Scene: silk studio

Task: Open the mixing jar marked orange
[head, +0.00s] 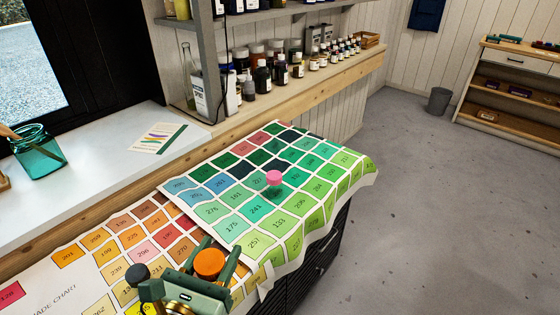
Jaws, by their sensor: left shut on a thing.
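My left gripper (211,261) is at the bottom of the head view, over the shade chart. Its two green fingers are shut on a round orange lid (209,263), one on each side. The gripper hides what is under the lid, so I cannot tell whether a jar body is beneath it or whether the lid is loose. A small jar with a pink lid (273,177) stands upright on the green part of the chart. A dark round lid (140,272) shows just left of my gripper. My right gripper is not in view.
The shade chart (132,236) covers the counter and hangs over its front edge. A teal glass jar (38,152) stands on the white sill at the left. Bottles line the wooden shelf (300,87) behind. The floor at the right is clear up to a grey bin (438,101).

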